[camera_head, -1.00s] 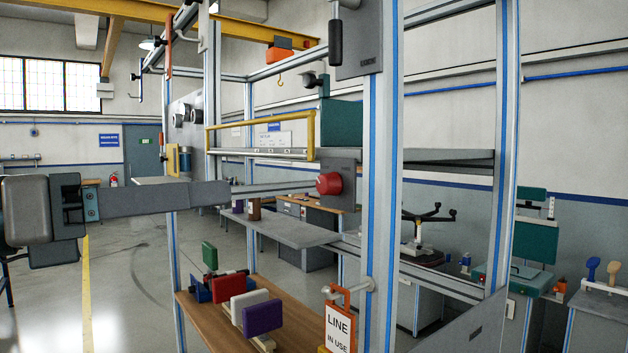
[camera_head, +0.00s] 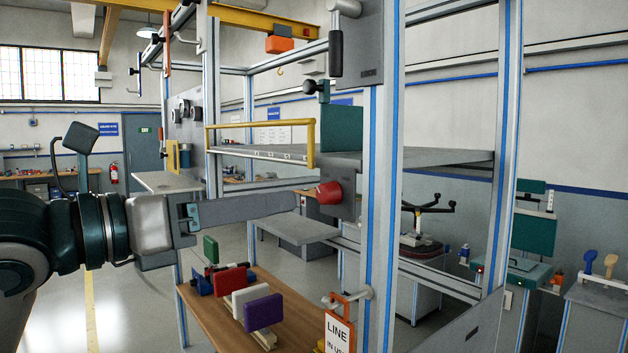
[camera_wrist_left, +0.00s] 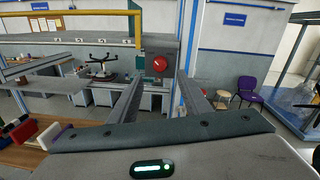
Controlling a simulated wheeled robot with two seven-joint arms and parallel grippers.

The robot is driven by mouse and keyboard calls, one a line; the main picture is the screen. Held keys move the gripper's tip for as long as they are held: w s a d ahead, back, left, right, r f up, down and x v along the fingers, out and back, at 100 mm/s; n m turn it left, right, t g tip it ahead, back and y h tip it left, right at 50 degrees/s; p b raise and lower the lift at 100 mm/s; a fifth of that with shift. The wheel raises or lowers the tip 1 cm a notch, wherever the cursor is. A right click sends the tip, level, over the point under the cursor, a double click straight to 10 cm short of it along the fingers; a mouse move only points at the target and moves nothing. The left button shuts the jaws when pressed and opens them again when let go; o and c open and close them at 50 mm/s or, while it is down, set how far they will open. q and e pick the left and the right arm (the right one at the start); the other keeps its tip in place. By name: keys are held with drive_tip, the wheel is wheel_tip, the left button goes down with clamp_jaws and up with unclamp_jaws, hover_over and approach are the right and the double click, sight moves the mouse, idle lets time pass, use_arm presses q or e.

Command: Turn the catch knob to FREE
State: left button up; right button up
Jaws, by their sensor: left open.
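A red round knob (camera_head: 329,194) sits on a grey plate on the frame's near post; I take it as the catch knob. It also shows in the left wrist view (camera_wrist_left: 160,63). Its markings cannot be read. My left gripper (camera_head: 308,203) comes in from the left, its fingers pointing at the knob, tips close to it. In the left wrist view the two fingers (camera_wrist_left: 160,80) are apart with nothing between them, and the knob appears beyond the gap, slightly above the tips. Contact cannot be told. My right gripper is not seen.
A yellow rail (camera_head: 262,125) and a grey shelf (camera_head: 420,160) lie above the fingers. A wooden bench (camera_head: 205,310) with coloured blocks stands below. A "LINE IN USE" tag (camera_head: 338,332) hangs low on the post. A purple chair (camera_wrist_left: 249,90) stands right in the wrist view.

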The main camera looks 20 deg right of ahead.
sight(322, 194)
use_arm(q)
drive_tip(key=p+x, duration=0.3)
drive_tip(key=x, duration=0.5)
drive_tip(key=shift+d+r+p, duration=0.1)
drive_tip(key=shift+r+p, duration=0.05)
drive_tip(key=shift+p, duration=0.2)
drive_tip(key=shift+w+d, duration=0.25)
drive_tip(key=shift+d, duration=0.25)
drive_tip(key=shift+c, duration=0.4)
drive_tip(key=c, duration=1)
